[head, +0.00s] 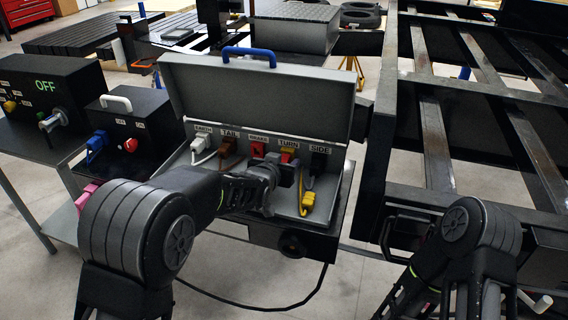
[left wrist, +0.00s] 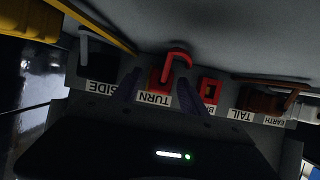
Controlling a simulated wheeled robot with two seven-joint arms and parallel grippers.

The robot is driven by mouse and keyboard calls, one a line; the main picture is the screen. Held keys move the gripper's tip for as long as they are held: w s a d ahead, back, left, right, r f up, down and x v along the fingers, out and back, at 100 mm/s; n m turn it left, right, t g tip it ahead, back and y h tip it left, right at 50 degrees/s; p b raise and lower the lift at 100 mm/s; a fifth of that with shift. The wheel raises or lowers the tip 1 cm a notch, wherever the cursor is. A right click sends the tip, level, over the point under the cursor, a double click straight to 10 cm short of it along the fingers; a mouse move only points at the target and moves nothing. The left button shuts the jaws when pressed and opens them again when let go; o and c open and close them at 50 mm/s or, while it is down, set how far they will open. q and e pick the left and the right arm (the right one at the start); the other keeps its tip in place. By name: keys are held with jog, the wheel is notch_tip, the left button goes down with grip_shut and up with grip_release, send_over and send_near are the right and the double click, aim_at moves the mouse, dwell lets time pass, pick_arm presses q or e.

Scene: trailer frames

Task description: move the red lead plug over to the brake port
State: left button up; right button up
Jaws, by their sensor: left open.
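The red lead plug (head: 286,157) sits in the yellow-framed port labelled TURN. It also shows in the left wrist view (left wrist: 160,78), with its red lead curving up from it. The brake port (head: 257,149), red-framed, is just left of it and looks empty. In the left wrist view the brake port (left wrist: 210,90) is right of the red plug. My left gripper (left wrist: 161,93) is open, its two fingers spread in front of the TURN port, one to each side of the plug. I cannot tell whether they touch it. My right gripper is out of view.
A white plug (head: 200,143) is at EARTH and a brown one (head: 229,147) at TAIL. SIDE (head: 319,162) looks dark. A yellow plug (head: 308,201) lies at the box's front right. The raised lid (head: 255,95) stands behind the ports. A trailer frame (head: 433,140) is at right.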

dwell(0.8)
pick_arm(q)
jog(key=shift+c, duration=0.5)
grip_shut()
dwell(1.1)
jog(key=shift+s+a+b, duration=0.2)
jog(key=shift+s+a, duration=0.05)
jog(key=shift+s, duration=0.4)
jog(key=shift+s+a+b, duration=0.2)
jog(key=shift+s, duration=0.45)
jog(key=shift+s+a, duration=0.25)
jog(key=shift+s, duration=0.55)
jog(key=shift+s+a, duration=0.2)
jog(key=shift+s, duration=0.55)
jog(key=shift+a, duration=0.1)
